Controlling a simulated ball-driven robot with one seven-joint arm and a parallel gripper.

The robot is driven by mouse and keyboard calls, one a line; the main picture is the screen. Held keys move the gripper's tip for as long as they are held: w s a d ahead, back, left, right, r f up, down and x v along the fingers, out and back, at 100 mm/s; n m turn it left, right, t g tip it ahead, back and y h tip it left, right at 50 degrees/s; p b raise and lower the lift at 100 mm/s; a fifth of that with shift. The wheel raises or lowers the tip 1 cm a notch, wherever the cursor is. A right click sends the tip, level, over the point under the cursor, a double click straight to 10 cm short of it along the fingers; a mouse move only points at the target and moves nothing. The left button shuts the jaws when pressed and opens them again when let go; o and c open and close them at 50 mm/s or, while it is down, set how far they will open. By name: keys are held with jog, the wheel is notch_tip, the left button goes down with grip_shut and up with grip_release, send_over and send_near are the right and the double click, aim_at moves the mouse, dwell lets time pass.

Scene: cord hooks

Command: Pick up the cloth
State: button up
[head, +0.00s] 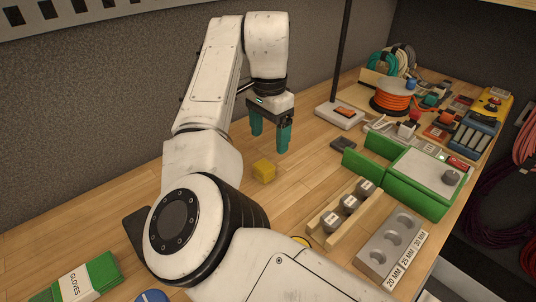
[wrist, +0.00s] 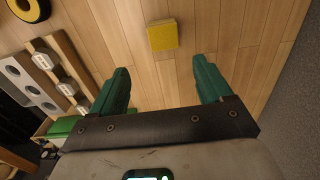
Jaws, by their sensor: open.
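A small yellow folded-looking pad (head: 263,171), which looks like the cloth, lies on the wooden bench below my gripper and slightly nearer the head camera. In the wrist view the yellow pad (wrist: 163,36) lies ahead of the fingertips, between their lines and not touched by them. My gripper (head: 269,144) points down above the bench with its two green fingers apart. The wrist view shows nothing between the fingers (wrist: 160,75). All of the pad's top shows in the wrist view.
A wooden rack (head: 318,226) of grey weights and a grey gauge block (head: 372,257) stand to the right. A green-sided box (head: 428,178) stands behind them. Green gloves (head: 103,270) lie front left. A black-and-yellow roll (wrist: 28,8) shows in the wrist view. Bench around the pad is clear.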

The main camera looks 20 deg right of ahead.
aim_at(269, 162)
jog(key=shift+w+a, duration=0.1)
jog(key=shift+w, duration=0.35)
jog(key=shift+w+f, duration=0.1)
jog(key=shift+f, duration=0.3)
notch_tip(269, 162, down, 4)
jog(key=shift+f, duration=0.1)
jog(key=shift+d+f+p, duration=0.2)
jog(key=shift+f+p, duration=0.3)
jog(key=shift+f, duration=2.25)
jog(key=c, duration=1)
